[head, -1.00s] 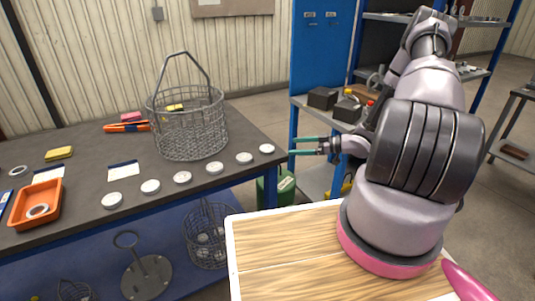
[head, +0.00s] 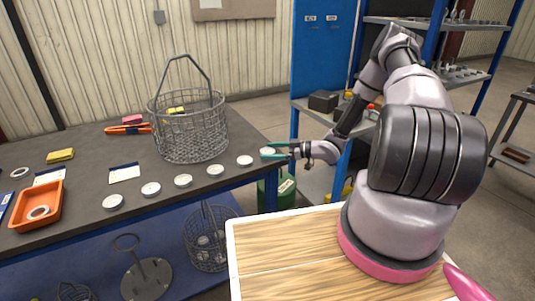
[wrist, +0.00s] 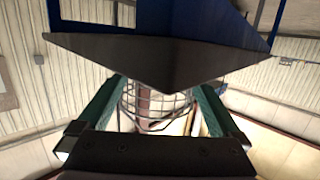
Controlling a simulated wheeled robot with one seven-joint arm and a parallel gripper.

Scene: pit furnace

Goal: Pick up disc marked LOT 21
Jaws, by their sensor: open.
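Several round pale discs lie in a slanting row along the front edge of the dark table; the marks on them are too small to read, so I cannot tell which is LOT 21. The rightmost disc (head: 267,152) is at the table's right corner. My gripper (head: 268,151) is open, its green fingers reaching in from the right, one on either side of this disc as seen in the head view. I cannot tell whether they touch it. In the wrist view both fingers of my gripper (wrist: 160,88) are spread, and no disc shows between them.
A wire basket (head: 190,130) with a tall handle stands behind the discs. An orange tray (head: 22,209) holding a ring is at the left. The dark table (head: 85,175) also carries cards and a yellow block (head: 60,155). A blue-framed shelf stands behind my arm.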

